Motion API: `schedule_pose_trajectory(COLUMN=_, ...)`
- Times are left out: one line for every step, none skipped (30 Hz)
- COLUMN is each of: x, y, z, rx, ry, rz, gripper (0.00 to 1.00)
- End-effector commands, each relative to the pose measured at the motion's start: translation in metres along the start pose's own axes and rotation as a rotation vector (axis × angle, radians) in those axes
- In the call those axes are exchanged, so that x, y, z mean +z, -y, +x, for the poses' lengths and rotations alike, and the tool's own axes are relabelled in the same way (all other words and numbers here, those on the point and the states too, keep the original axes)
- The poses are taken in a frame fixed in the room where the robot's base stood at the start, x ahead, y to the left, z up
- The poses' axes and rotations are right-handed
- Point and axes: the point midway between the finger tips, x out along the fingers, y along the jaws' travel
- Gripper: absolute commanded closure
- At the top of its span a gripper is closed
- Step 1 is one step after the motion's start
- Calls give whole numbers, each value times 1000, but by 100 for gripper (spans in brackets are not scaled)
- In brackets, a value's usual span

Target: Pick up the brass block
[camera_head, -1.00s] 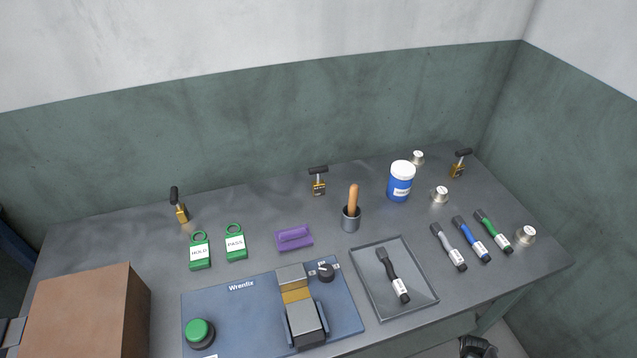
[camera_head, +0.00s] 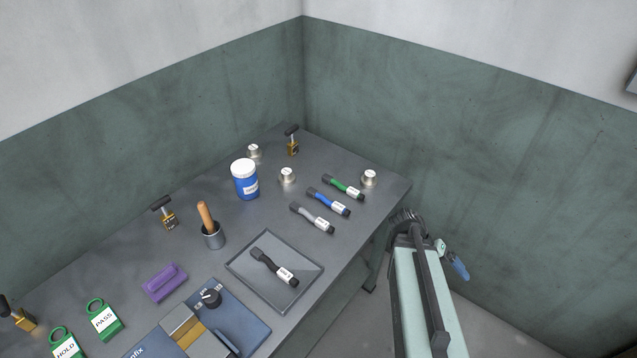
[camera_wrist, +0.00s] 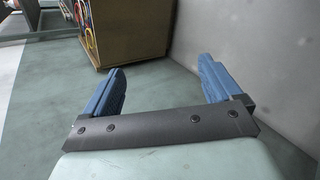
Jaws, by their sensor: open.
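A brass-coloured block (camera_head: 188,334) shows between grey parts of the blue fixture (camera_head: 236,320), at the lower edge of the head view. Brass-coloured pieces with black handles also stand on the table: one at the far corner (camera_head: 293,149), one near the back edge (camera_head: 170,221), and one at the far left (camera_head: 25,323). My gripper (camera_head: 459,268) is off the table's right side, well away from all of them. In the wrist view, its two blue fingers (camera_wrist: 163,68) are spread with nothing between them. No brass block shows in the wrist view.
A grey tray (camera_head: 240,272) holds a black-handled marker (camera_head: 273,267). A wooden box with cables (camera_wrist: 130,32) shows in the wrist view.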

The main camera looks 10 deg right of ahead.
Motion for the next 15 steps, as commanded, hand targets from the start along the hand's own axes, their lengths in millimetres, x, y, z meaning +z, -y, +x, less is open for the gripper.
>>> schedule_pose_trajectory(x=-3, y=0, z=-14, rx=-10, ry=-27, rz=10, gripper=8)
schedule_pose_trajectory(x=-5, y=2, z=-22, rx=-17, ry=-43, rz=15, gripper=8)
schedule_pose_trajectory(x=-7, y=2, z=-33, rx=-29, ry=-64, rz=24, gripper=8)
schedule_pose_trajectory(x=-8, y=3, z=-41, rx=-37, ry=-81, rz=29, gripper=8)
schedule_pose_trajectory(x=-9, y=4, z=-51, rx=-47, ry=-99, rz=35, gripper=8)
schedule_pose_trajectory(x=-11, y=5, z=-64, rx=-60, ry=-124, rz=45, gripper=8)
schedule_pose_trajectory(x=-12, y=6, z=-75, rx=-71, ry=-143, rz=52, gripper=8)
schedule_pose_trajectory(x=-12, y=7, z=-86, rx=-83, ry=-163, rz=58, gripper=8)
schedule_pose_trajectory(x=-13, y=9, z=-101, rx=-99, ry=-190, rz=67, gripper=8)
schedule_pose_trajectory(x=-13, y=10, z=-113, rx=-112, ry=-210, rz=74, gripper=8)
schedule_pose_trajectory(x=-13, y=11, z=-124, rx=-125, ry=-230, rz=80, gripper=8)
schedule_pose_trajectory(x=-12, y=13, z=-139, rx=-144, ry=-256, rz=87, gripper=8)
schedule_pose_trajectory(x=-11, y=14, z=-151, rx=-157, ry=-276, rz=94, gripper=8)
schedule_pose_trajectory(x=-10, y=15, z=-162, rx=-171, ry=-295, rz=99, gripper=8)
schedule_pose_trajectory(x=-8, y=16, z=-177, rx=-190, ry=-319, rz=105, gripper=8)
